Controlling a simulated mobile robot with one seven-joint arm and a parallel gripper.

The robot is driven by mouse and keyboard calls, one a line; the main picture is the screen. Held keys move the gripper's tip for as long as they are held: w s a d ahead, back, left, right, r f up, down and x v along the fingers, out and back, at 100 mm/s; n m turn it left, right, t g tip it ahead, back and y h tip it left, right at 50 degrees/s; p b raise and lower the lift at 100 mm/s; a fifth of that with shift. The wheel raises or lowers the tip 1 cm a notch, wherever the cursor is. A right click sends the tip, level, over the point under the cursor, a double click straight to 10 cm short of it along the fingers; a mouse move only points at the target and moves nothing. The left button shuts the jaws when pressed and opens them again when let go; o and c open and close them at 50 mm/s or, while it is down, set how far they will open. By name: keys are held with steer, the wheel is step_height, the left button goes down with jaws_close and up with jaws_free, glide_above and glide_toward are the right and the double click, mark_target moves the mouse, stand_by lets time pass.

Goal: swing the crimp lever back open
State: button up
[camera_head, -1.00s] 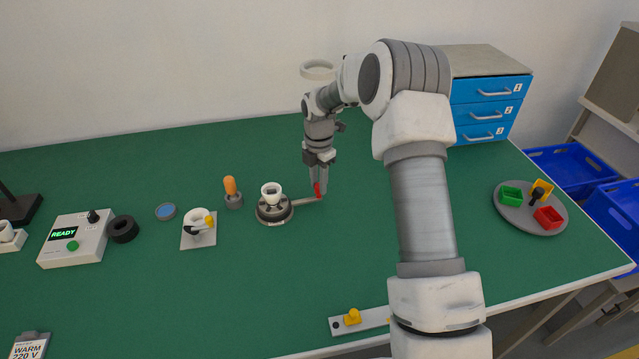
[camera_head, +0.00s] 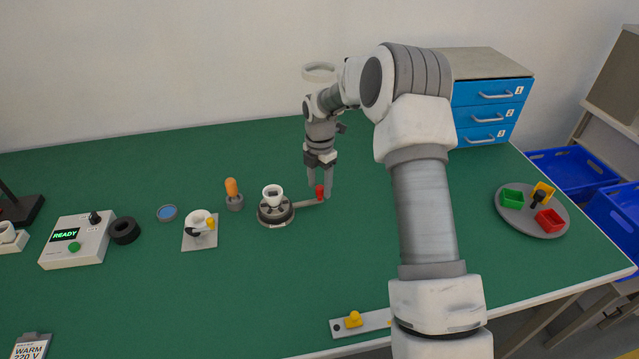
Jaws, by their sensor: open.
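The crimp lever (camera_head: 307,203) is a pale bar that sticks out to the right from a round grey crimp base (camera_head: 276,219) on the green bench. The lever ends in an upright red knob (camera_head: 320,192). A white cup-shaped piece (camera_head: 272,192) sits on top of the base. My gripper (camera_head: 320,190) points down at the lever's end. Its fingers are apart, one on each side of the red knob. Whether a finger touches the knob cannot be told from here.
An orange-handled tool (camera_head: 231,189) in a grey holder and a stand with a white ring (camera_head: 200,232) are left of the base. A control box (camera_head: 76,245) reads READY. A round tray (camera_head: 515,223) with small bins is at right. Bench space in front of the base is clear.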

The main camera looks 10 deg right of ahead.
step_height(320, 180, up, 17)
steer(key=p, duration=0.1)
steer(key=shift+r+p, duration=0.2)
steer(key=shift+p, duration=0.15)
steer(key=s+r+m+t+h, duration=0.1)
steer(key=s+r+m, duration=0.55)
steer(key=s, duration=0.25)
steer(key=s+r+m+t, duration=0.2)
steer(key=s+r+m, duration=0.45)
steer(key=s, duration=0.25)
steer(key=s+f+m+t+p, duration=0.1)
steer(key=s+m+t, duration=0.1)
steer(key=s+m, duration=0.9)
steer(key=s, duration=0.6)
steer(key=shift+s+f+m+y, duration=0.25)
steer(key=shift+f+m+y, duration=0.05)
steer(key=shift+y, duration=0.1)
